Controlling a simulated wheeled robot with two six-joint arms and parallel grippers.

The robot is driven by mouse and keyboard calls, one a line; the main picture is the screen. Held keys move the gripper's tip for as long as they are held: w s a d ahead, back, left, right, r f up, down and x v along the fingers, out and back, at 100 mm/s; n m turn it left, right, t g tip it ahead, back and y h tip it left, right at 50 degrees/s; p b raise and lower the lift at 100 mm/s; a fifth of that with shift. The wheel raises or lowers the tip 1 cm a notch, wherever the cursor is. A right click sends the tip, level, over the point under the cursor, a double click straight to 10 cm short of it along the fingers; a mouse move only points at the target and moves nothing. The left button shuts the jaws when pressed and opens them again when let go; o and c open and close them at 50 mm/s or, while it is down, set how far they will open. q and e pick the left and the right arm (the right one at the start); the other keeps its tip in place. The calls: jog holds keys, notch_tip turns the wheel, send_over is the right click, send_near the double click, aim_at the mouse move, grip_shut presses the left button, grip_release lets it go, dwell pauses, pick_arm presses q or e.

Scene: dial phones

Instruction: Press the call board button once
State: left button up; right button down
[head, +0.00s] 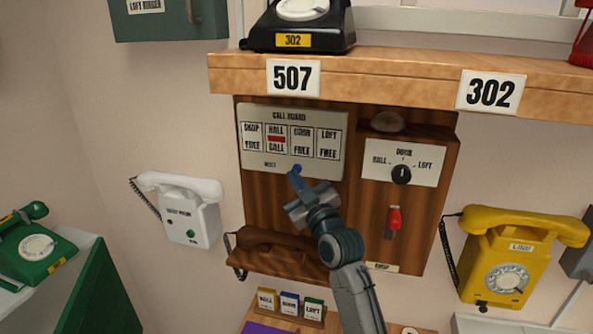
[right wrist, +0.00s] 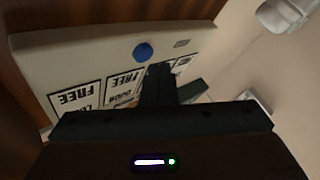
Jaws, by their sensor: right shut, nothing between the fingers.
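The call board (head: 326,135) is a pale panel on a dark wood backboard, with SHOP, HALL, DOOR and LOFT windows. The HALL window (head: 276,139) shows a red mark and CALL; the others read FREE. A round blue button (head: 296,168) sits at the panel's lower edge, right of the word RESET; it also shows in the right wrist view (right wrist: 143,51). My right gripper (head: 299,185) is shut and empty, its tips just below the button in the head view. In the right wrist view the tips and button look slightly apart; contact is unclear. My left gripper is out of view.
A door panel with a black knob (head: 401,174) and red lever (head: 394,218) is to the right. White (head: 186,208) and yellow (head: 510,255) phones flank the board. A wooden shelf (head: 400,80) juts out above.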

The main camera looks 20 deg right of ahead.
jog(key=shift+w+d, duration=0.2)
jog(key=shift+w, duration=0.1)
jog(key=shift+w+d, duration=0.15)
jog(key=shift+w, duration=0.15)
dwell(0.7)
jog(key=shift+s, duration=0.1)
jog(key=shift+s+a, duration=0.45)
jog(key=shift+s, duration=0.15)
jog(key=shift+s+a, duration=0.7)
jog(key=shift+s, duration=0.35)
jog(key=shift+s+a, duration=0.7)
jog(key=shift+s, duration=0.35)
